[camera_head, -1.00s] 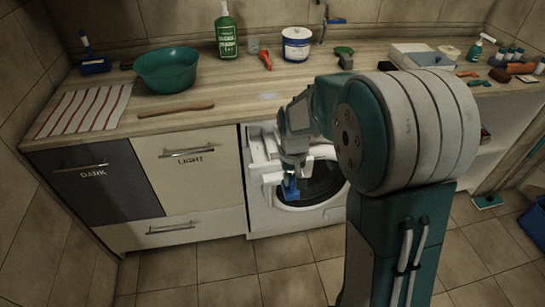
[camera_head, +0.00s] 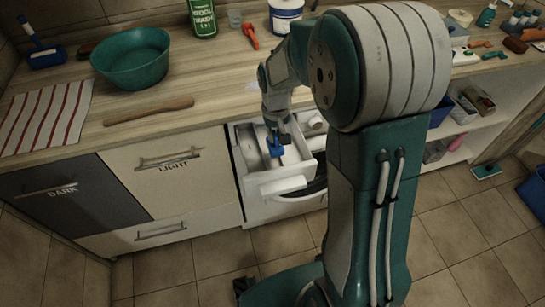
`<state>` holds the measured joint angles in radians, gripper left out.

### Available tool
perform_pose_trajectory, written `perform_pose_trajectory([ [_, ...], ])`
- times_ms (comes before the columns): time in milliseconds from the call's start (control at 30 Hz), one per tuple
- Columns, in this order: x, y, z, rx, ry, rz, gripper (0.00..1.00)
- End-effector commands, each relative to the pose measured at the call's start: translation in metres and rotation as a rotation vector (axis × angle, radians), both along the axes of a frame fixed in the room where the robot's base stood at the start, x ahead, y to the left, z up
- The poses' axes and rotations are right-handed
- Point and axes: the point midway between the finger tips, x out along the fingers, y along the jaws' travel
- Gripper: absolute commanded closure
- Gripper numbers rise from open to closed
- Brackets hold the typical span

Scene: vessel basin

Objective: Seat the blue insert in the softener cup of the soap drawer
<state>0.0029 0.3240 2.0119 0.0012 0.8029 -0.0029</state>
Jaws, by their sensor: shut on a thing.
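The soap drawer (camera_head: 305,172) is pulled out of the white washing machine (camera_head: 262,211) under the worktop. Its compartments face up. The blue insert (camera_head: 276,150) is between the tips of my gripper (camera_head: 275,141). My gripper is shut on it and points down over the inside of the drawer. The insert is small in the picture, and I cannot tell whether it touches the softener cup or hangs just above it. My own arm hides part of the machine and the drawer's right side.
A green basin (camera_head: 133,62), wooden stick (camera_head: 150,111) and striped towel (camera_head: 42,118) lie on the worktop at left. A green bottle (camera_head: 203,20), white tub (camera_head: 285,14) and red-orange tool (camera_head: 250,36) stand behind. Shelves with bins (camera_head: 440,108) are at right.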

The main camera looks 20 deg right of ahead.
Motion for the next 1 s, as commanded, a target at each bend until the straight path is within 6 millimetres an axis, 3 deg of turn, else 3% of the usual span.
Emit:
perform_pose_trajectory([
  [200,-0.001,0.001,-0.043,-0.001,0.006,0.001,1.0],
  [600,-0.001,0.001,-0.088,0.0,0.005,0.001,1.0],
  [933,-0.001,0.001,-0.092,-0.001,0.003,0.001,1.0],
  [1000,0.0,0.001,-0.091,-0.001,0.003,0.001,0.6],
])
